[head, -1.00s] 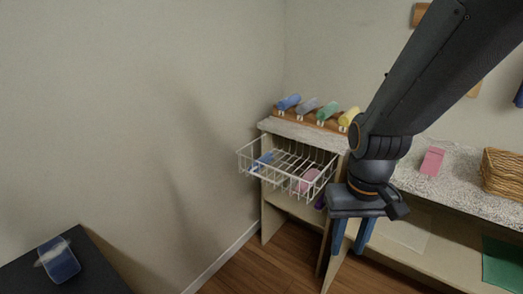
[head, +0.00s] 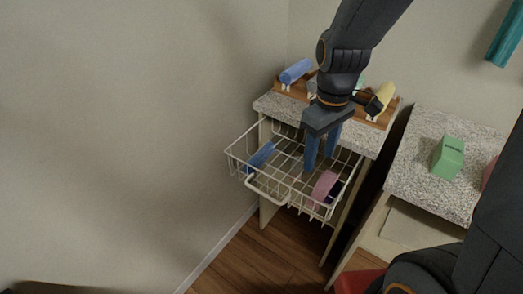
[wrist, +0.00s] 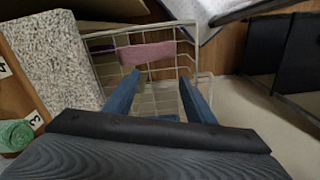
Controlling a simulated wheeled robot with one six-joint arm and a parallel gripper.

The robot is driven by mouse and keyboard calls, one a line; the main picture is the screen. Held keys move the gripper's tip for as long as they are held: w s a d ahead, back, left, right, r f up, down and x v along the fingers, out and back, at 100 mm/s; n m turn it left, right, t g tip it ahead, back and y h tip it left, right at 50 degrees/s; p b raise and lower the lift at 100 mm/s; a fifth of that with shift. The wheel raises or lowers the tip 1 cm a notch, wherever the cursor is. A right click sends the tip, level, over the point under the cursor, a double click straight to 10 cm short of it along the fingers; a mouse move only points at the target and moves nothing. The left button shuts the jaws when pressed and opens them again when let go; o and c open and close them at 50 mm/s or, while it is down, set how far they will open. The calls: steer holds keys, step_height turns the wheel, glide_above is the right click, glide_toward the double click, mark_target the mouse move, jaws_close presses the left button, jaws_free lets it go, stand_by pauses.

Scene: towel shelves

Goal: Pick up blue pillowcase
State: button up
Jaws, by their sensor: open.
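A blue folded cloth (head: 260,155) lies at the left side of the white wire basket (head: 268,192) in the head view. A blue roll (head: 295,71) rests on the wooden rack on the cabinet top. I cannot tell for sure which is the pillowcase. My gripper (head: 320,163) points down over the basket, to the right of the blue cloth and apart from it. Its blue fingers are spread and empty.
A pink cloth (head: 323,187) lies at the right of the basket; it also shows in the wrist view (wrist: 147,53). The speckled cabinet top (head: 275,103) holds the rack with a yellow roll (head: 384,93). A green block (head: 447,157) stands on the right counter. A wall (head: 120,130) borders the left.

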steer(key=w+a+f+n+p, duration=0.2)
steer(key=w+a+n, duration=0.5)
steer(key=w+n, duration=0.35)
steer(key=n+p, duration=0.2)
steer(key=n, duration=0.8)
glide_above(262, 151)
steer(key=f, duration=0.2)
steer(key=shift+s+f, duration=0.3)
steer(key=shift+s, duration=0.1)
steer(key=shift+w+a+f+n, duration=0.15)
steer(key=shift+f+n, duration=0.1)
steer(key=shift+f, duration=0.3)
steer(key=shift+w+f+p, duration=0.15)
steer(key=shift+f+p, duration=0.3)
steer(key=shift+f, duration=1.3)
steer(key=shift+w+f+p, duration=0.1)
steer(key=shift+f+p, duration=0.35)
steer(key=shift+f, duration=1.25)
steer(key=c, duration=0.7)
steer(key=shift+c, duration=0.2)
steer(key=shift+r, duration=0.15)
